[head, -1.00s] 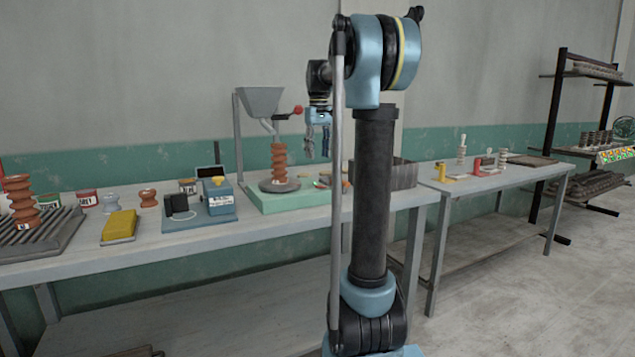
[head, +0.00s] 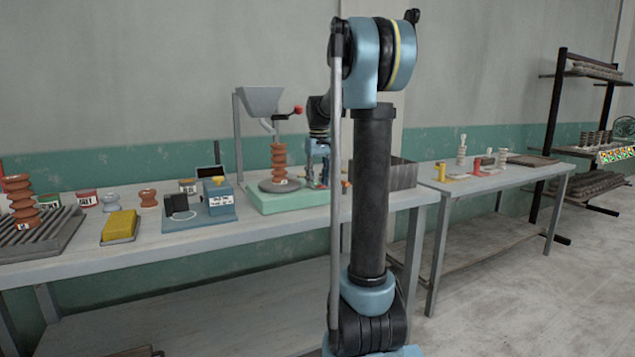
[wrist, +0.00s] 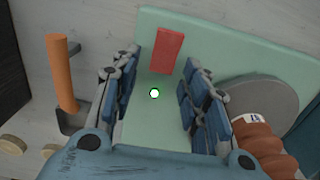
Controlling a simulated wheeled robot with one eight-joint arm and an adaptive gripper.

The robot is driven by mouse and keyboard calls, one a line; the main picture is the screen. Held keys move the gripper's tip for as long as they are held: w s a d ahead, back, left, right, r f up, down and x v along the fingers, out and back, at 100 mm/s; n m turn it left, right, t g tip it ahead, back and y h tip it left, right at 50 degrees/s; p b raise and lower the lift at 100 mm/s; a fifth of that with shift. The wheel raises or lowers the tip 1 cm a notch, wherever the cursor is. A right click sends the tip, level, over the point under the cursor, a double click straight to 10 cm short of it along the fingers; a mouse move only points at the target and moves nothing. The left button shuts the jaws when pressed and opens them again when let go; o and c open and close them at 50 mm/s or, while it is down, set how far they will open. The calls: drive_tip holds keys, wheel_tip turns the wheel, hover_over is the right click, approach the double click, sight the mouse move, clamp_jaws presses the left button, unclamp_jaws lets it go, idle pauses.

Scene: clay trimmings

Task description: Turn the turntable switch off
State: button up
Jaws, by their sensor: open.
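The mint-green turntable base (head: 280,204) stands on the near bench with a grey wheel (head: 268,186) carrying a brown ribbed clay piece (head: 279,160). My gripper (head: 318,182) hangs low beside that piece, on its right. In the wrist view my gripper (wrist: 158,100) is open over the green base (wrist: 145,130), with nothing between the fingers. A red block (wrist: 167,50), apparently the switch, lies on the base just beyond the fingertips. A small white spot with a green rim (wrist: 154,93) shows between the fingers. Whether the switch is on or off, I cannot tell.
In the wrist view the clay piece (wrist: 265,140) and wheel (wrist: 268,95) are close to the right finger. An orange upright cylinder (wrist: 62,75) stands left of it. A grey bin (head: 402,174) is at the bench's right. A hopper (head: 260,100) with a red-knobbed lever (head: 298,110) rises behind.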

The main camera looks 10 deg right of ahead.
drive_tip(key=shift+c, duration=0.6)
clamp_jaws()
drive_tip(key=shift+s+d+r+t+y, duration=0.1)
drive_tip(key=shift+s+t+y, duration=0.15)
drive_tip(key=shift+t, duration=0.5)
drive_tip(key=shift+s+d+r+t+y, duration=0.1)
drive_tip(key=shift+s+t+y, duration=0.1)
drive_tip(key=shift+t, duration=0.5)
drive_tip(key=shift+s+d+r+t+y, duration=0.1)
drive_tip(key=shift+s+t+y, duration=0.15)
drive_tip(key=shift+t, duration=0.5)
drive_tip(key=shift+o, duration=0.6)
unclamp_jaws()
drive_tip(key=shift+a, duration=0.1)
